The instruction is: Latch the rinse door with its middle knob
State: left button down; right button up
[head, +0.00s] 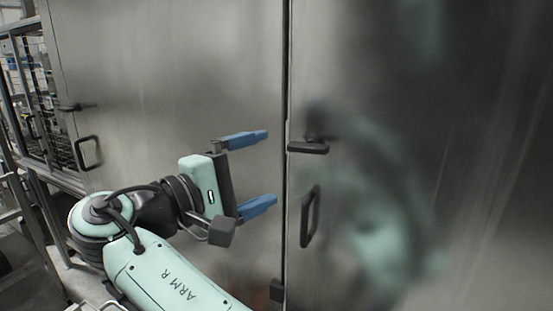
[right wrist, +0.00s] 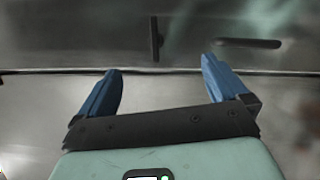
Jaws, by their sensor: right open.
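The steel door right of the vertical seam (head: 400,80) carries a dark knob (head: 308,147) near its left edge. I take this as the rinse door's middle knob; no label shows. The knob lies roughly level, pointing across the seam's direction. It also shows in the right wrist view (right wrist: 155,38), beyond the seam and between the fingertip lines. My right gripper (head: 262,170) is open and empty, left of the knob and apart from it, its blue fingers pointing toward the seam. It also shows in the right wrist view (right wrist: 160,68). My left gripper is out of view.
A dark loop handle (head: 310,216) sits below the knob; it also shows in the wrist view (right wrist: 248,43). The left steel panel (head: 170,70) has another knob (head: 75,107) and handle (head: 89,152). A small dark fitting (head: 277,290) is low at the seam. Racks and railings stand far left.

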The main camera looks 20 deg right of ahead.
jog(key=d+f+n+t+b, duration=0.2)
jog(key=d+f+n, duration=0.15)
jog(key=n, duration=0.45)
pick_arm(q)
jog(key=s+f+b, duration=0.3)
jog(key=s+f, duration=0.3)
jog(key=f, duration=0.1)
pick_arm(e)
jog(key=n+t, duration=0.7)
jog(key=n, duration=0.6)
send_near(305, 151)
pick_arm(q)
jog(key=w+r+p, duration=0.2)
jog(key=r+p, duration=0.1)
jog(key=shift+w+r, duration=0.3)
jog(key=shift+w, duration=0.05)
pick_arm(e)
jog(key=shift+y, duration=0.3)
jog(key=x, duration=1.1)
jog(key=shift+d+r, duration=0.2)
jog(key=shift+r, duration=0.05)
jog(key=shift+c, duration=0.3)
